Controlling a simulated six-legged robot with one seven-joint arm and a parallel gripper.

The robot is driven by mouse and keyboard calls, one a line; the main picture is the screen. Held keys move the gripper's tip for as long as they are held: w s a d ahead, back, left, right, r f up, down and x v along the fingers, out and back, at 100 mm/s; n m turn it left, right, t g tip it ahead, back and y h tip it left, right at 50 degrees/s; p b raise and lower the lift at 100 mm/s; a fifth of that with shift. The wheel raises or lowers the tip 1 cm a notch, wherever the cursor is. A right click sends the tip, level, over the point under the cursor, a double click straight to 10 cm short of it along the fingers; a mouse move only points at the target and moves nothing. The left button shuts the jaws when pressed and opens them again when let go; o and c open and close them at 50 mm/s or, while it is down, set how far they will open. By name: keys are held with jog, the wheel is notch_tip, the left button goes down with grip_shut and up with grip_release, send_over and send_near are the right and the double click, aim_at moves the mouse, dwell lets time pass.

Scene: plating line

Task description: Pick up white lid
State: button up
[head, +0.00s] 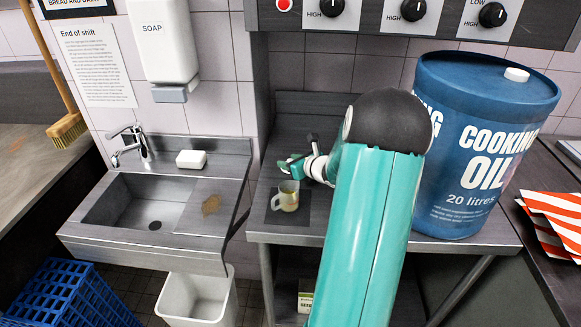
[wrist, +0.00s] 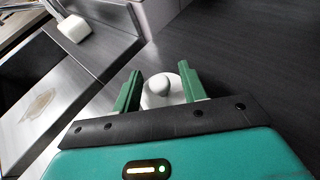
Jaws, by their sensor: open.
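The white lid (wrist: 177,96), with a round knob (wrist: 158,84), shows in the wrist view between the two green fingers of my gripper (wrist: 160,86). The fingers are open, one on each side of the knob, and I cannot tell whether they touch it. The lid appears to be on the dark counter. In the head view my gripper (head: 289,164) is low over the counter behind a mug. There I cannot clearly make out the lid near my gripper and arm.
A mug (head: 287,197) stands on a dark mat (head: 297,219) in front of my gripper. A large blue oil drum (head: 475,150) stands to the right. A sink (head: 130,205) with a soap bar (head: 192,159) is to the left. A wall stands behind the counter.

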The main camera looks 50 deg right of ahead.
grip_shut()
jog(key=shift+r, duration=0.1)
dwell(0.3)
